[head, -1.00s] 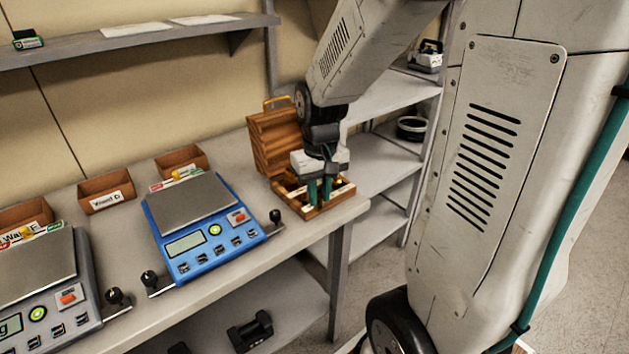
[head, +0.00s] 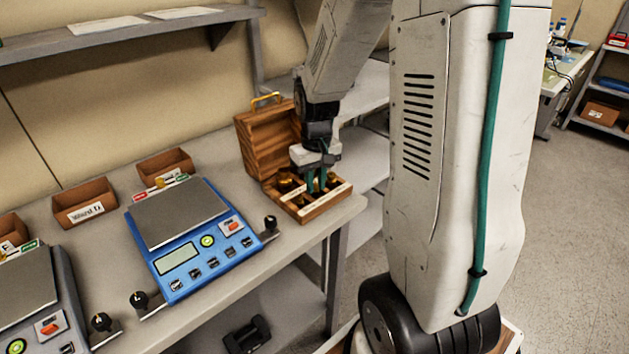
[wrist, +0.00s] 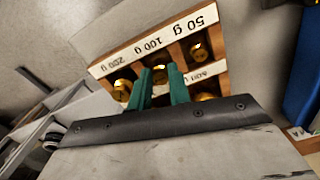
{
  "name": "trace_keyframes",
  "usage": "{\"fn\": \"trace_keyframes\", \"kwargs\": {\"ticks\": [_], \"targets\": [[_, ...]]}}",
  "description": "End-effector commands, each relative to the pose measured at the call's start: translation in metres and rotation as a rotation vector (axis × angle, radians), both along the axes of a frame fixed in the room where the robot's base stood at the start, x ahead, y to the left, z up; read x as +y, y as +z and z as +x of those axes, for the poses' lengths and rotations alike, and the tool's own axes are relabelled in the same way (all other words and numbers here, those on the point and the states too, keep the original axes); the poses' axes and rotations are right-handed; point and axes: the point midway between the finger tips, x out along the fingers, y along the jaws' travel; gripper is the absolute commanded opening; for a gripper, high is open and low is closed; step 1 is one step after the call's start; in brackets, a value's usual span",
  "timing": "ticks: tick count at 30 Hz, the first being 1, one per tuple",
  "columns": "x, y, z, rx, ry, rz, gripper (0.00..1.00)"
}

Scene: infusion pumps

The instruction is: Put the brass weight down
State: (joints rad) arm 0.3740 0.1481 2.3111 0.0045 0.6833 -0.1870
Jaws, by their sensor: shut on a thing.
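My gripper (head: 316,183) points down into the open wooden weight box (head: 322,212) at the right end of the table. In the wrist view, its two teal fingers (wrist: 160,72) are shut on a brass weight (wrist: 160,78), by the compartment labelled 100 g. The fingers hide part of this weight, and I cannot tell whether it touches the box floor. Other brass weights sit in the box, one by the 50 g label (wrist: 198,50), one by the 200 g label (wrist: 122,86) and one in the nearer row (wrist: 204,97).
The box's raised lid (head: 268,143) stands behind it. A blue scale (head: 180,215) with an empty pan is left of the box. A grey scale (head: 25,285) and small cardboard bins (head: 85,203) are further left. A shelf (head: 120,32) runs along the wall above.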

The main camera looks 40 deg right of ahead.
Motion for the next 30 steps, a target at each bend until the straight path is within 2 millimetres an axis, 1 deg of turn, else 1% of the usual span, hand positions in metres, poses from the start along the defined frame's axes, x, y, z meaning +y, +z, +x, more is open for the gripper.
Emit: {"fn": "trace_keyframes", "kwargs": {"ticks": [6,7,9,17,20,23,26,30], "targets": [[0.001,-0.003,0.0,0.001,0.001,0.0,0.0],[0.001,-0.003,0.0,0.001,0.001,0.0,0.25],[0.001,-0.003,0.0,0.001,0.001,0.0,0.41],[0.001,-0.002,0.0,0.0,0.001,0.0,0.41],[0.001,0.003,0.001,-0.002,0.001,0.0,0.41],[0.0,0.016,0.001,-0.005,0.001,-0.002,0.41],[0.0,0.036,0.001,-0.005,0.001,-0.002,0.41],[0.0,0.068,0.001,-0.006,0.001,-0.002,0.41]]}}
